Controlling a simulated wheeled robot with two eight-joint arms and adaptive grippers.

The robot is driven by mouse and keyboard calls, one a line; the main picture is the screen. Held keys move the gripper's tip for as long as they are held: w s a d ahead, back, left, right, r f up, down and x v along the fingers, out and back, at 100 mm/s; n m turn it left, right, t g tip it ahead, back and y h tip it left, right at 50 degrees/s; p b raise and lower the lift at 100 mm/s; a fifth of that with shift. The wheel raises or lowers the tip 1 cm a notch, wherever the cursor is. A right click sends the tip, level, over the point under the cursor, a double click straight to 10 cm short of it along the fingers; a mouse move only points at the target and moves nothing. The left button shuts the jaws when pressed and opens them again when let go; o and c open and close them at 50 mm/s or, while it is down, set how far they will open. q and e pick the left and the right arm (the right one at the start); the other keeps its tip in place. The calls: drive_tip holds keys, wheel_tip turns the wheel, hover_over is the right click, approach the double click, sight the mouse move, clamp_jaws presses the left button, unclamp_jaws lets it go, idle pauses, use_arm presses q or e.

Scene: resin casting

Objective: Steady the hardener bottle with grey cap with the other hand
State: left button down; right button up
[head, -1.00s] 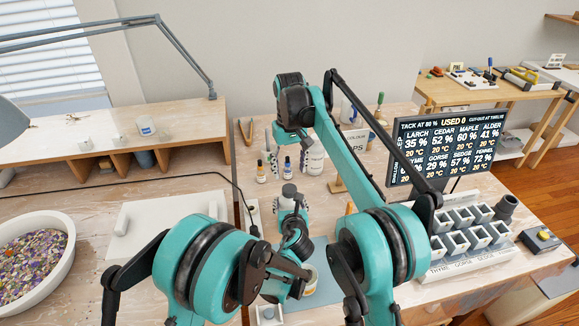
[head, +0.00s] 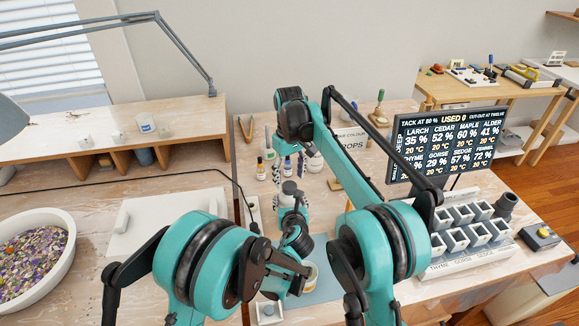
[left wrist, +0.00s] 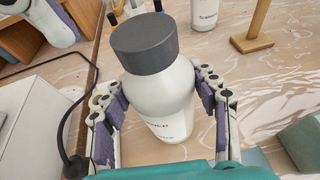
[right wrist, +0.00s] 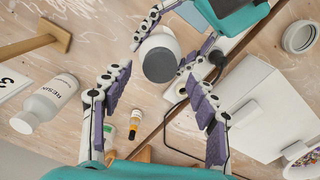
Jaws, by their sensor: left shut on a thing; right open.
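The hardener bottle, white with a dark grey cap (left wrist: 158,85), stands upright between the fingers of my left gripper (left wrist: 165,98), which is shut on its body. In the head view the bottle's grey cap (head: 289,187) shows just above my left gripper (head: 291,215). My right gripper (right wrist: 156,78) is open and empty. In the right wrist view the bottle's cap (right wrist: 160,65) lies beyond and between its fingertips, with no visible contact. In the head view my right gripper (head: 289,170) hangs just beyond the cap. The bottle's base is partly hidden.
A white resin bottle (right wrist: 45,103) and a small dropper bottle (right wrist: 135,122) stand near my right gripper. A wooden stand (left wrist: 255,35) is behind the hardener bottle. A white box (right wrist: 262,108) and a black cable (left wrist: 68,135) are close by. The screen (head: 447,145) stands right.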

sight(290, 185)
drive_tip(key=shift+f, duration=1.7)
drive_tip(key=c, duration=1.2)
drive_tip(key=o, duration=1.4)
wheel_tip(290, 185, up, 12)
drive_tip(key=shift+r, duration=0.1)
